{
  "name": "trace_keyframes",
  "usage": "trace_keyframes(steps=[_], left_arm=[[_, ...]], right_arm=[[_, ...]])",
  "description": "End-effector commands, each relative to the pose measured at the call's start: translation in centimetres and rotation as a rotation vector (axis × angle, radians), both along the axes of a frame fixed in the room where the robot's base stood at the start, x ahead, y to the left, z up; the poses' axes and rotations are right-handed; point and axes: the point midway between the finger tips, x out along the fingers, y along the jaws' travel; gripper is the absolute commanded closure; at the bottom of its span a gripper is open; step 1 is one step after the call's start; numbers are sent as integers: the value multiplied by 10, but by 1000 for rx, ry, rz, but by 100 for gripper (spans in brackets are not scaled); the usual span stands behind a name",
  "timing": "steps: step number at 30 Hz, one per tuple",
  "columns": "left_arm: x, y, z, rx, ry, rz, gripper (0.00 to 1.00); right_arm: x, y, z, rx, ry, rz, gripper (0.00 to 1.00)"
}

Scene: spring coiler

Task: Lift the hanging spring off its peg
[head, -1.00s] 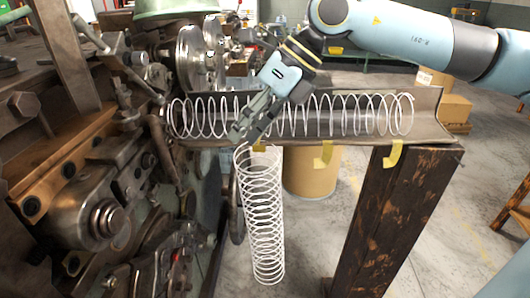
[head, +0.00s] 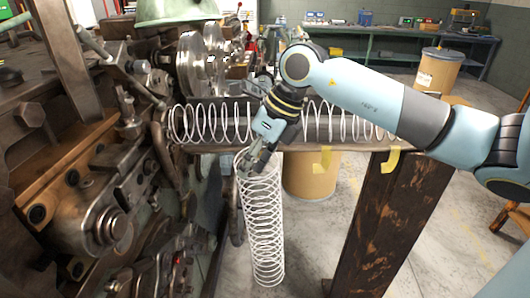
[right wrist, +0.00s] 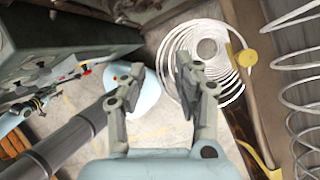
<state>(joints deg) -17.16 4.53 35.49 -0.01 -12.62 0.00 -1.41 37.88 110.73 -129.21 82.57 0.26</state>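The hanging spring (head: 264,225) is a white wire coil that hangs upright below the front edge of the trough. In the right wrist view the spring (right wrist: 232,82) shows nearly end-on, with the yellow peg (right wrist: 248,58) at its right side. My right gripper (head: 250,168) is at the spring's top in the head view and hides part of the upper coils and the peg. In the right wrist view the right gripper (right wrist: 160,85) is open, with nothing clearly between its fingers. Its right finger overlaps the spring's left edge; I cannot tell if they touch. My left gripper is not in view.
A second white spring (head: 205,122) lies along the trough (head: 300,134) behind my arm. Empty yellow pegs (head: 322,158) (head: 393,158) stick out at right. The coiling machine (head: 110,215) fills the left. A dark post (head: 385,235) and a barrel (head: 311,178) stand below the trough.

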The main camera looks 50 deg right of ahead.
Motion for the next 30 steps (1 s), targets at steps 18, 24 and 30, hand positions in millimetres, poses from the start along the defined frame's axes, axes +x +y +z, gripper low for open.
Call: trace_keyframes(steps=[18, 24, 30], left_arm=[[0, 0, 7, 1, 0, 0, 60], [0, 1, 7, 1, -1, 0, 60], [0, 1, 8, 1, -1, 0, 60]], right_arm=[[8, 7, -23, 0, 0, 1, 90], [8, 7, -23, 0, 0, 1, 100], [8, 7, -23, 0, 0, 1, 100]])
